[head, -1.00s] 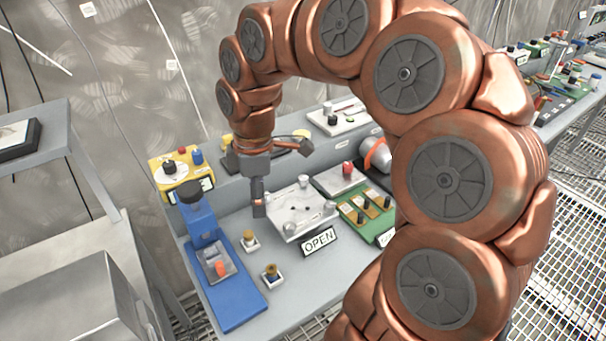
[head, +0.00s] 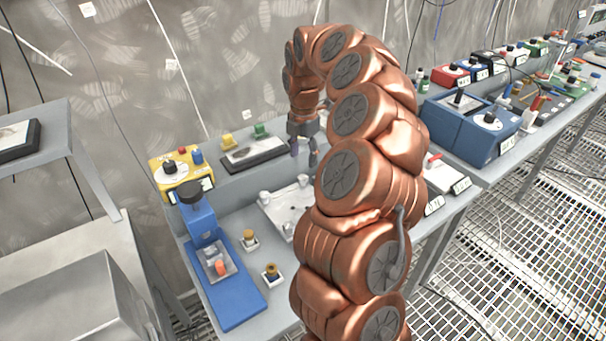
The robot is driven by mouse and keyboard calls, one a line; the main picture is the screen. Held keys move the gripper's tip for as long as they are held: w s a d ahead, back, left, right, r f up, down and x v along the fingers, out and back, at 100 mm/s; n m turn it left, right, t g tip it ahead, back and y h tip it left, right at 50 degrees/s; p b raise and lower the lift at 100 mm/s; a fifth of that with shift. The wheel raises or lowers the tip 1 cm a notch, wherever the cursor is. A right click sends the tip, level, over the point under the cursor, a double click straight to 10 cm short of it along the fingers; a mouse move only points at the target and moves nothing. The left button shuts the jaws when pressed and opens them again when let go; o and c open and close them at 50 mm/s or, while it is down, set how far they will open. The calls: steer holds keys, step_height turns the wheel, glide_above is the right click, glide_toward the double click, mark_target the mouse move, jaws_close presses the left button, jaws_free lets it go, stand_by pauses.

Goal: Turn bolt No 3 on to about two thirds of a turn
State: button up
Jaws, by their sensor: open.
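A pale metal plate (head: 281,208) lies on the grey bench, with knob-like bolt heads near its corners. One bolt head (head: 265,197) is at its left corner, another (head: 303,180) at its far corner and a third (head: 288,229) at its near side. I cannot read any bolt number, so I cannot tell which is No 3. My arm hides the plate's right side. My gripper (head: 304,159) is open and empty, fingers pointing down. In the picture it is above the plate's far corner, apart from the bolt heads.
A blue press-like device (head: 222,285) stands at the left, with two small brass-topped fittings (head: 249,239) (head: 272,274) beside it. A yellow control box (head: 180,172) and a dark panel with yellow and green knobs (head: 255,152) are behind. A blue box (head: 470,125) stands at the right.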

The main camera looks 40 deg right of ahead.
mark_target(303, 176)
step_height(303, 176, down, 7)
steer(key=shift+a+f+p, duration=0.1)
steer(key=shift+f+p, duration=0.05)
steer(key=shift+p, duration=0.65)
steer(key=shift+c, duration=0.4)
jaws_close()
